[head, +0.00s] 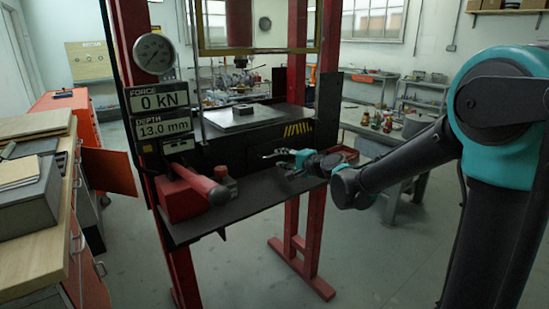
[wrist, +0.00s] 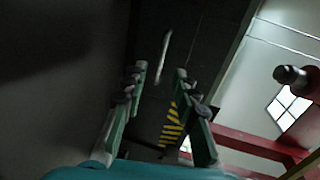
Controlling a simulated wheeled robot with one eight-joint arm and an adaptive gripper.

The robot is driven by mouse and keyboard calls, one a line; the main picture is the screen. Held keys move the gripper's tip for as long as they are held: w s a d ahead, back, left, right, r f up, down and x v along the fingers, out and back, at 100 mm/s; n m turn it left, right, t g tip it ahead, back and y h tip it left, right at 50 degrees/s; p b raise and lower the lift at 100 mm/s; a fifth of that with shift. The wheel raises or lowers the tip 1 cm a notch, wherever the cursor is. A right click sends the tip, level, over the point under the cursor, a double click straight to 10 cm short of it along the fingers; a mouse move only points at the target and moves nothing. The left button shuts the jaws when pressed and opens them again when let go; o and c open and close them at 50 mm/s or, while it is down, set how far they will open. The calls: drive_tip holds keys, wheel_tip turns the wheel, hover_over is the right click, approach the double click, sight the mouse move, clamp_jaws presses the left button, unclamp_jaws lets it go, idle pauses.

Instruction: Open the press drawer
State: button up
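The press stands in the middle of the head view, with a dark front panel (head: 240,147) below its bed plate. Yellow-and-black stripes (head: 298,129) mark its right part. In the wrist view the dark front (wrist: 190,60) fills the middle, with a thin light bar-shaped handle (wrist: 165,57) on it. No open gap shows around the front. My gripper (head: 272,155) is in front of the panel, above the lower shelf. In the wrist view my gripper (wrist: 158,85) is open and empty, its fingers apart, with the handle beyond the tips. The distance to it is unclear.
A dark shelf (head: 240,205) juts out below my gripper. A red pump with a thick lever (head: 200,184) stands on it at left. Red press posts (head: 165,240) flank it. A wooden-topped cabinet (head: 30,235) is at far left. The floor at front right is clear.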

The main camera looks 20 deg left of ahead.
drive_tip(key=shift+x, duration=2.5)
drive_tip(key=shift+c, duration=0.4)
clamp_jaws()
